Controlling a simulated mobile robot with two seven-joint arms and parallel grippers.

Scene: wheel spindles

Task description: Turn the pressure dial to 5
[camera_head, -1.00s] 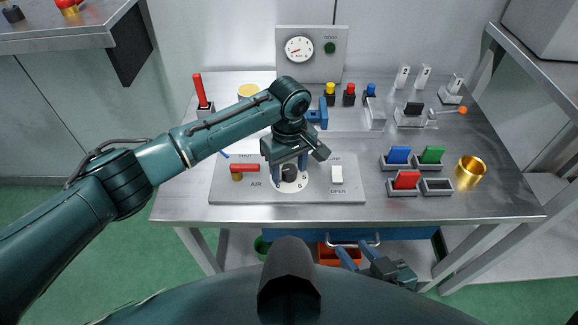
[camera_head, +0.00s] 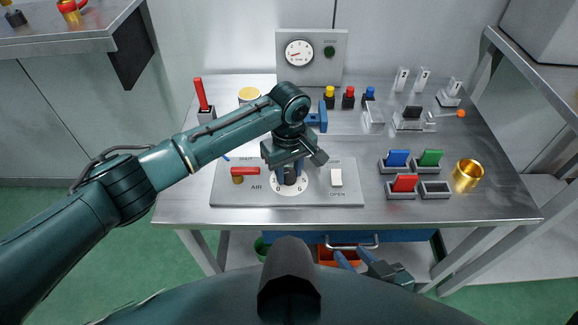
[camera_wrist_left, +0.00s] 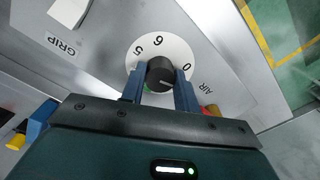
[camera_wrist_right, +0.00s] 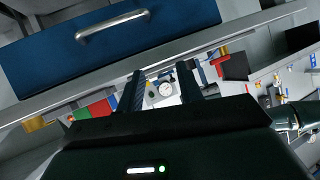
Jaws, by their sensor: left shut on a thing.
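The pressure dial (camera_head: 275,184) is a white numbered disc with a black knob (camera_wrist_left: 160,73), set in a grey panel (camera_head: 325,193) on the bench. My left gripper (camera_head: 290,170) points down over it, its two blue fingers on either side of the knob and shut on it. The left wrist view shows 5, 6 and 0 around the knob; I cannot clearly read where its pointer stands. A round gauge (camera_head: 299,53) is on an upright plate behind. My right gripper (camera_wrist_right: 158,90) is open and empty, low in front of the bench.
The panel also carries a red lever (camera_head: 245,171) and a white switch (camera_head: 336,178). Coloured blocks in trays, such as the red block (camera_head: 404,183), and a brass cup (camera_head: 467,175) stand to the right. A blue drawer (camera_wrist_right: 150,40) is under the bench near my right gripper.

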